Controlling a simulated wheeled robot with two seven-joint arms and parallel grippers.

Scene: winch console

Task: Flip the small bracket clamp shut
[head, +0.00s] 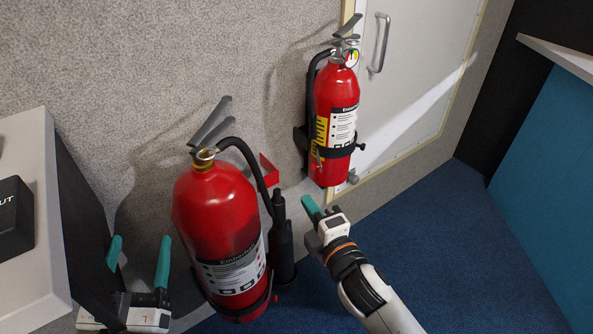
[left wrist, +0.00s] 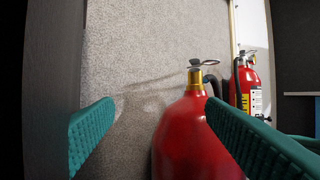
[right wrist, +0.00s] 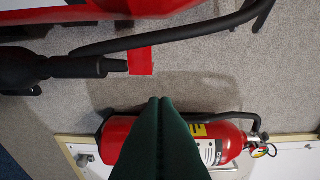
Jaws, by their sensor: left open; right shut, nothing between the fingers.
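The small red extinguisher (head: 335,130) stands against the wall, held by a black bracket band (head: 340,152) around its lower body. A small knob-like end (head: 360,146) sticks out at the band's right; I cannot tell whether the clamp is open or shut. My right gripper (head: 311,207) is shut and empty, below and left of this extinguisher, apart from it. In the right wrist view its closed fingertips (right wrist: 160,102) overlap the extinguisher (right wrist: 225,145). My left gripper (head: 138,252) is open and empty, left of the large extinguisher (head: 217,225).
The large extinguisher has its own low band and a black hose and nozzle (head: 282,240) on its right. A red angled piece (head: 269,170) sits between the extinguishers. A pale console (head: 35,230) stands at left, a white door (head: 415,75) at right. Blue floor (head: 440,240) is clear.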

